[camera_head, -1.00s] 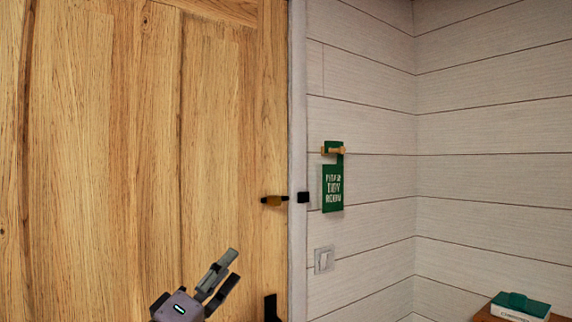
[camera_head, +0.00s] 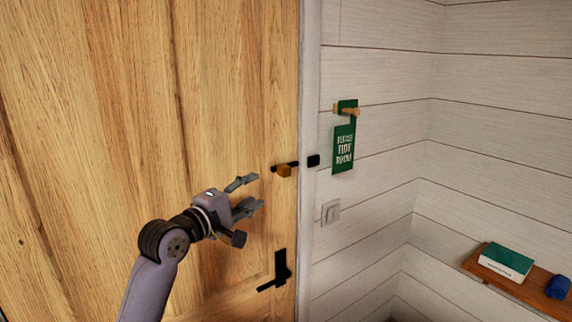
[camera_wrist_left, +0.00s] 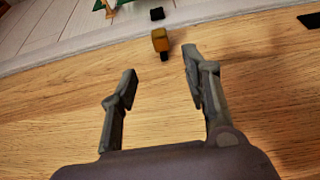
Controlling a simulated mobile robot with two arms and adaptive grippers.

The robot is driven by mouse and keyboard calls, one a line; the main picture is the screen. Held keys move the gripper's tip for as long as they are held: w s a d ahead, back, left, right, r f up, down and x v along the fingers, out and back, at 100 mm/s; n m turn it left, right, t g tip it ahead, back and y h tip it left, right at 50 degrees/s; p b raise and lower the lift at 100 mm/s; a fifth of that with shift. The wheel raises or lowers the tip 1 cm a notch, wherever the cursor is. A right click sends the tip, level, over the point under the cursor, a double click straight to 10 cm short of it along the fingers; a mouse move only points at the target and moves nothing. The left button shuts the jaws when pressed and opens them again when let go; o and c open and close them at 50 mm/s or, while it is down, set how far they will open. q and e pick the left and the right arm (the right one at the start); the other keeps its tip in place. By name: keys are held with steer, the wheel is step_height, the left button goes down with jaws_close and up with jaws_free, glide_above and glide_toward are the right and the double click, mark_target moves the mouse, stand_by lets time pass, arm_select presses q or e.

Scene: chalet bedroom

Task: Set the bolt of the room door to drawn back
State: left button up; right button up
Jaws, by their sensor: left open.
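The room door (camera_head: 120,120) is light wood and fills the left of the head view. Its bolt (camera_head: 284,170) has a brass-coloured knob on a dark bar near the door's right edge. A black keeper (camera_head: 313,161) sits on the frame to its right; a gap seems to show between bar and keeper. My left gripper (camera_head: 254,193) is open and empty, to the left of and a little below the knob. In the left wrist view, the knob (camera_wrist_left: 160,40) lies beyond and between the open fingertips (camera_wrist_left: 160,62), not touched. My right gripper is not in view.
A black door handle (camera_head: 279,272) is below the bolt. A green hanging sign (camera_head: 344,148) on a peg and a light switch (camera_head: 331,211) are on the wall to the right. A shelf (camera_head: 520,287) holds a book (camera_head: 506,262) and a blue item (camera_head: 558,287).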

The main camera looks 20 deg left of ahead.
mark_target(281, 173)
arm_select(q)
steer(key=p+x, duration=0.4)
steer(key=x, duration=1)
steer(key=shift+p, duration=0.4)
steer(key=shift+w+d, duration=0.15)
steer(key=shift+w, duration=0.3)
steer(key=shift+c, duration=0.4)
jaws_close()
steer(key=shift+f, duration=0.1)
